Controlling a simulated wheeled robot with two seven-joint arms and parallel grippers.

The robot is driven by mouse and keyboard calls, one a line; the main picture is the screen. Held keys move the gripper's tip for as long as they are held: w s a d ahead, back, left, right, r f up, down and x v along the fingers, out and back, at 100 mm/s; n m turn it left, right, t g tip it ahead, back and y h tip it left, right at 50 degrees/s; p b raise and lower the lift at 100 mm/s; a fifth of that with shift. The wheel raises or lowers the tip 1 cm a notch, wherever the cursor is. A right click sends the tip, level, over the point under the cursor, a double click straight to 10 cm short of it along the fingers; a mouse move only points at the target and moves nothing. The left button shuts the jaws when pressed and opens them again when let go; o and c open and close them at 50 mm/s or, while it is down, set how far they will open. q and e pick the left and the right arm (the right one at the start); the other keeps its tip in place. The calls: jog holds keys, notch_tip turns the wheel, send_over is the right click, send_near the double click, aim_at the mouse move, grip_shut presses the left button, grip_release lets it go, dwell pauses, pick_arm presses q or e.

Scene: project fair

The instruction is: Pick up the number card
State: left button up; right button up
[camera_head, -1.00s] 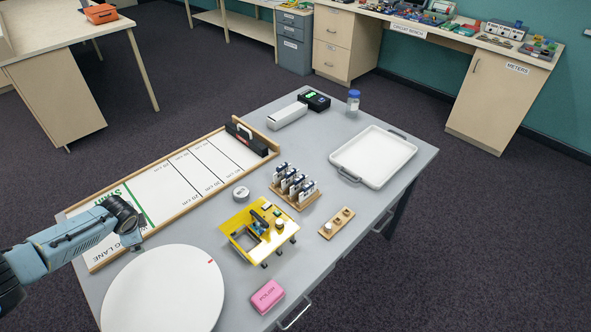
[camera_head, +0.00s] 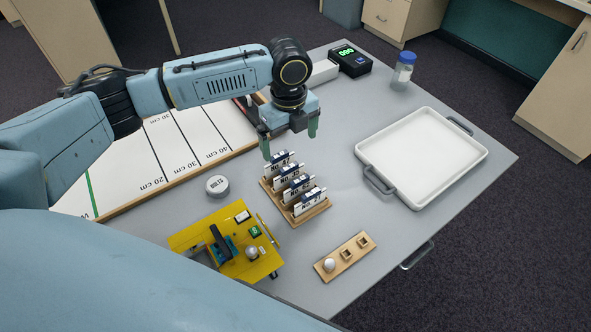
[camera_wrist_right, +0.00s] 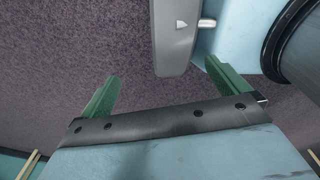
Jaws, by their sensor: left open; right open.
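Several white number cards with dark blue tops, such as the front number card (camera_head: 309,203), stand upright in a row in a wooden rack (camera_head: 312,213) in the middle of the grey table. My left gripper (camera_head: 289,144) points down just above and behind the rear card of the row. Its green fingers are apart and nothing shows between them. The rear card's top is close to the fingers; I cannot tell whether they touch. In the right wrist view, my right gripper (camera_wrist_right: 160,92) is open and empty over the dark carpet.
A white tray (camera_head: 420,160) lies right of the rack. A small wooden block with sockets (camera_head: 345,255) and a yellow device (camera_head: 190,238) stand nearer. A round white tin (camera_head: 217,186) is left of the rack. A jar (camera_head: 403,70) and black display box (camera_head: 350,60) stand behind.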

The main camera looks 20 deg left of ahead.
aim_at(289, 167)
pick_arm(q)
jog(key=f, duration=0.3)
jog(key=shift+s+f+b, duration=0.3)
jog(key=shift+s+f, duration=0.05)
jog(key=shift+s, duration=0.05)
notch_tip(289, 167, down, 3)
jog(key=shift+w+r, duration=0.15)
jog(key=shift+r, duration=0.05)
jog(key=shift+f, duration=0.3)
jog(key=f, duration=0.1)
jog(key=f+b, duration=0.1)
jog(key=f, duration=0.2)
jog(key=shift+s+d+f, duration=0.1)
jog(key=shift+s+f, duration=0.1)
jog(key=shift+s, duration=0.15)
jog(key=shift+f, duration=0.1)
jog(key=c, duration=0.9)
pick_arm(e)
jog(key=shift+s+d+f, duration=0.2)
jog(key=shift+d+f, duration=0.35)
jog(key=shift+d, duration=0.05)
jog(key=shift+s+d+f, duration=0.2)
jog(key=shift+d+f, duration=0.3)
jog(key=shift+d, duration=0.05)
